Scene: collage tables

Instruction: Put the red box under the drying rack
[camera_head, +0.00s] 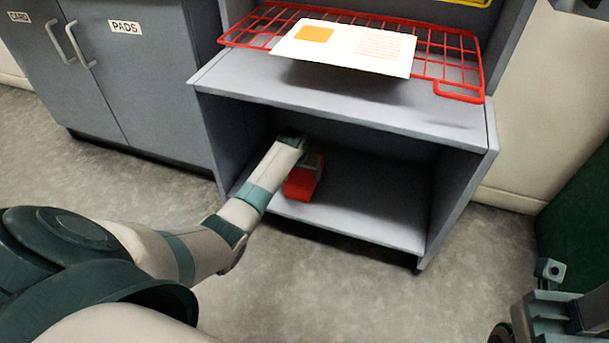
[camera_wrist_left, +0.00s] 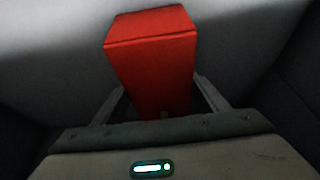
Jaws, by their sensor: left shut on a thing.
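The red box (camera_head: 299,187) is in the lower compartment of the grey cabinet, near its left front. My left gripper (camera_head: 311,168) reaches in from the left and is shut on the box. In the left wrist view the red box (camera_wrist_left: 155,62) stands out between the two fingers of the gripper (camera_wrist_left: 160,98). I cannot tell whether the box touches the compartment floor. The drying rack (camera_head: 453,62) is a red wire rack on the level above, with a white card (camera_head: 345,46) on it. My right gripper (camera_head: 553,292) shows partly at the lower right; its jaws are unclear.
The compartment floor (camera_head: 375,215) is bare to the right of the box. The cabinet's middle shelf (camera_head: 330,100) and right side wall (camera_head: 458,200) bound that space. A grey cupboard labelled PADS (camera_head: 150,85) stands at the left. A dark green thing (camera_head: 575,225) is at the right edge.

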